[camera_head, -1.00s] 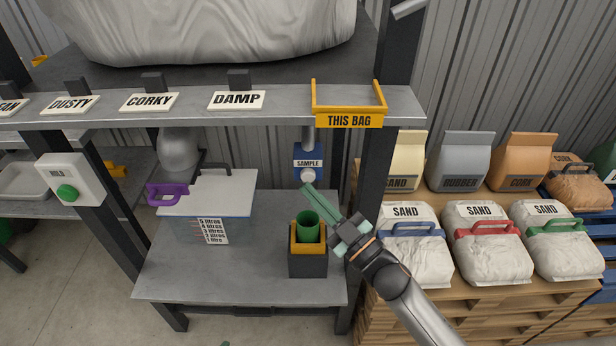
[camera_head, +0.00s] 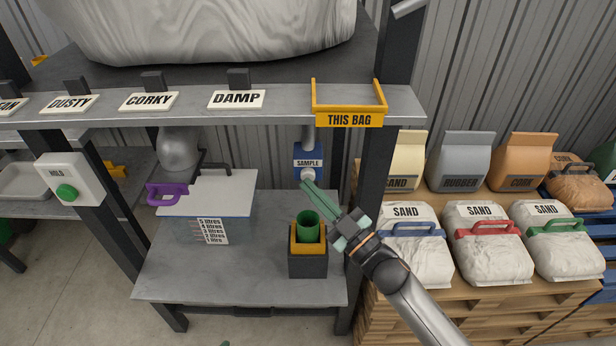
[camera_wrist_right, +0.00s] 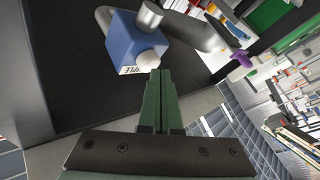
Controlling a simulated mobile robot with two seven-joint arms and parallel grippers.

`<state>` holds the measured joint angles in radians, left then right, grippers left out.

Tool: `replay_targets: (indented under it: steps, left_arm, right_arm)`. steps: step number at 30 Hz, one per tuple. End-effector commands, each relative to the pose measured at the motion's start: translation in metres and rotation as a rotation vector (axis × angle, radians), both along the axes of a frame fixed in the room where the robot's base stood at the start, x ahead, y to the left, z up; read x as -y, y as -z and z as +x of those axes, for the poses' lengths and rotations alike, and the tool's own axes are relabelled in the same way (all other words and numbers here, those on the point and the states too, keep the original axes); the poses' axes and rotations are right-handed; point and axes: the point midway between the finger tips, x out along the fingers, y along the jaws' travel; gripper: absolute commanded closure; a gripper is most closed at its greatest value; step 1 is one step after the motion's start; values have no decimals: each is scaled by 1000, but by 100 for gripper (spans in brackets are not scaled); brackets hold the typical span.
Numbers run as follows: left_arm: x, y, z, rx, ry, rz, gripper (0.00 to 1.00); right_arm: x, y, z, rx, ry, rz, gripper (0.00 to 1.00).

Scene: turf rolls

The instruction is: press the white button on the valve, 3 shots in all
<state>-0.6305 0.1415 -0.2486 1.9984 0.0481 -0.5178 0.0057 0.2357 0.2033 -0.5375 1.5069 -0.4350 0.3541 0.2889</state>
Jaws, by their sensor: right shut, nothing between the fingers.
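The valve (camera_head: 308,152) is a blue box labelled SAMPLE on a grey pipe under the shelf. Its round white button (camera_head: 307,174) faces me at its lower front. My right gripper (camera_head: 304,183) is shut and empty, its green fingertips at the button's lower edge in the head view. In the right wrist view the closed fingers (camera_wrist_right: 160,72) end right beside the white button (camera_wrist_right: 149,61) of the blue valve (camera_wrist_right: 136,40); I cannot tell whether they touch it. A green cup (camera_head: 307,225) stands upright in a yellow and dark holder below the valve.
A grey table (camera_head: 270,280) carries the cup holder and a white-lidded box (camera_head: 210,195) with a purple handle. A dark post (camera_head: 372,180) stands close to my right arm. Sand bags (camera_head: 410,245) sit on pallets at right. A green HOLD button (camera_head: 67,192) is at left.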

Motion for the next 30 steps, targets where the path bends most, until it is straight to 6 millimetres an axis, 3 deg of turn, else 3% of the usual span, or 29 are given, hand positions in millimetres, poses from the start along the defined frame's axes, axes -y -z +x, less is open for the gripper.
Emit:
replay_targets:
  steps: [30]
  left_arm:
    - [0,3,0,-1,0,0,0]
  right_arm:
    - [0,0,9,-1,1,0,100]
